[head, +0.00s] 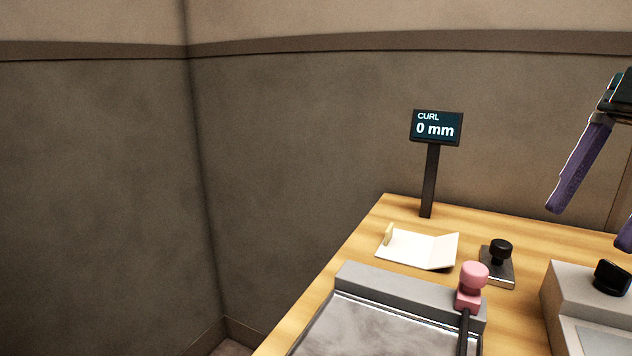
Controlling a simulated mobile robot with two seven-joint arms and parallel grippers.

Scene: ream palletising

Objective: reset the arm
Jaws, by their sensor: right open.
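My right gripper (588,228) hangs at the right edge of the head view. Its two purple fingers point down and stand apart, with nothing seen between them. One finger is partly cut off by the picture edge. The gripper shows above the right part of the wooden table (512,222). My left gripper is not in view.
On the table are a post display (436,129) reading "CURL 0 mm", a folded white card (418,249), a black-knobbed metal block (498,263), a grey tray-like device (400,297) with a pink-knobbed lever (472,282), and a pale box (572,290) with a black knob. Walls stand behind.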

